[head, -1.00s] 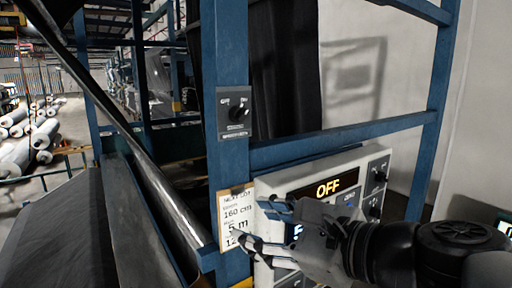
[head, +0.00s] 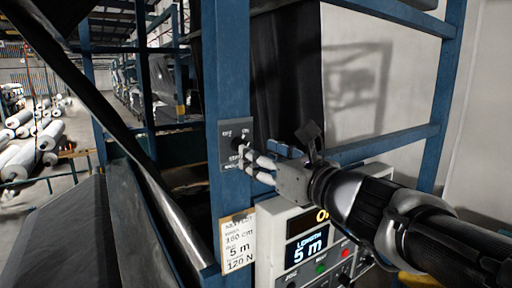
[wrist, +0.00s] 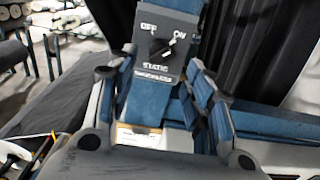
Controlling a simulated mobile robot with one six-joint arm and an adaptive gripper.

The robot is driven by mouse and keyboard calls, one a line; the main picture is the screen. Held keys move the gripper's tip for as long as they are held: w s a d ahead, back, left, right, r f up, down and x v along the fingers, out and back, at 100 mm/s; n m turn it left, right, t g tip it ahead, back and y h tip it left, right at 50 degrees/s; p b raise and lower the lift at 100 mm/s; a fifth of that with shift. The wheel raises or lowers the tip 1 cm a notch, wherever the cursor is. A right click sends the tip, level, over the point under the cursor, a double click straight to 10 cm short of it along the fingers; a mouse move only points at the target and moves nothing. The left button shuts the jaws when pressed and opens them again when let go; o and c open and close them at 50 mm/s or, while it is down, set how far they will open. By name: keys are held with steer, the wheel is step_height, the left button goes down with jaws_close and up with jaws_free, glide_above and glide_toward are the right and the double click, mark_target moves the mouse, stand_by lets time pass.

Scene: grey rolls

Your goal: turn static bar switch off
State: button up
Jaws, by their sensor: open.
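The static bar switch (head: 232,144) is a dark plate with a black rotary knob on a blue upright post. In the wrist view the switch (wrist: 164,48) shows OFF at upper left, ON at upper right and STATIC below. The white mark on its knob (wrist: 161,46) appears to point toward ON. My gripper (head: 246,160) is open and empty, in front of the switch's lower right. In the wrist view my gripper (wrist: 161,65) has its fingers on either side of the plate. I cannot tell whether they touch it. The fingers partly hide the switch in the head view.
A white control panel (head: 270,255) with a lit display and buttons is below my arm. A paper label (head: 238,243) is on the post beside it. A blue crossbar (head: 390,143) runs right of the post. Dark fabric (head: 290,70) hangs behind.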

steer(key=x, duration=0.6)
steer(key=shift+w+a+p, duration=0.3)
steer(key=shift+c, duration=0.6)
steer(key=c, duration=1)
